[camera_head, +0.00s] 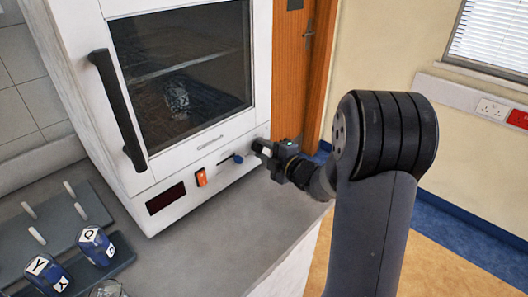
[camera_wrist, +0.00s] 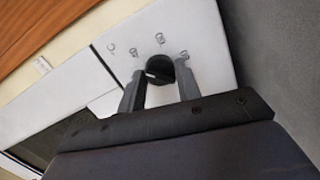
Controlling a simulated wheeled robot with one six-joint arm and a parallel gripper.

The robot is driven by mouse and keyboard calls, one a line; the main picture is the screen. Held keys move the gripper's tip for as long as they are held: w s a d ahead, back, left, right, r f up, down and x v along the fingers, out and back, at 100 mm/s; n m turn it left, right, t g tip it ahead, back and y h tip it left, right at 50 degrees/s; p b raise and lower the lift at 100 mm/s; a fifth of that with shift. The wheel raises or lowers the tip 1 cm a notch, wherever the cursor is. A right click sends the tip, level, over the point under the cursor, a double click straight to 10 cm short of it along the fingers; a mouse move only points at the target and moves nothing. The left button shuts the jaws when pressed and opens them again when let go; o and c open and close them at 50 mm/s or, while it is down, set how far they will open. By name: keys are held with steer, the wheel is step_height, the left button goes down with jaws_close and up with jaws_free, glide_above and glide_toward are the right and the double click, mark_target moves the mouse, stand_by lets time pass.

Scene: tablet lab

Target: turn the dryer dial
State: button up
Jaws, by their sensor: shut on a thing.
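The dryer (camera_head: 215,170) is a white cabinet with a dark glass door, standing on the grey bench. In the wrist view, the dryer dial (camera_wrist: 161,66) is a round black knob with a pale mark on it, set in the white panel among small printed symbols. My gripper (camera_wrist: 159,77) has one finger on each side of the dial and is shut on it. In the head view my gripper (camera_head: 261,149) is at the right end of the dryer's lower front panel and hides the dial there.
An orange switch (camera_head: 201,177), a blue-tipped lever (camera_head: 238,158) and a dark display (camera_head: 165,198) are on the same panel. A black door handle (camera_head: 118,110) sticks out at left.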

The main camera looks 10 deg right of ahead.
steer(key=m+p, duration=0.1)
steer(key=m, duration=0.2)
steer(key=m+g+p, duration=0.1)
steer(key=m, duration=0.1)
steer(key=shift+d+r+m+y, duration=0.1)
steer(key=shift+r+m+y, duration=0.1)
steer(key=shift+m+y, duration=0.2)
steer(key=m+p, duration=0.2)
steer(key=m, duration=0.1)
steer(key=shift+w, duration=0.1)
steer(key=m+y+p, duration=0.1)
steer(key=m+p, duration=0.1)
steer(key=m, duration=0.1)
steer(key=shift+d+g, duration=0.1)
steer(key=shift+g, duration=0.3)
steer(key=shift+f+m+y+p, duration=0.1)
steer(key=shift+m+y+p, duration=0.45)
steer(key=shift+m, duration=1.5)
steer(key=shift+f+m+y+p, duration=0.15)
steer(key=shift+m+p, duration=0.85)
steer(key=shift+m, duration=1.1)
steer(key=shift+f+m+y+p, duration=0.1)
steer(key=shift+m+y+p, duration=0.45)
steer(key=shift+m, duration=1.5)
steer(key=shift+h, duration=0.25)
steer(key=o, duration=1)
steer(key=shift+c, duration=0.2)
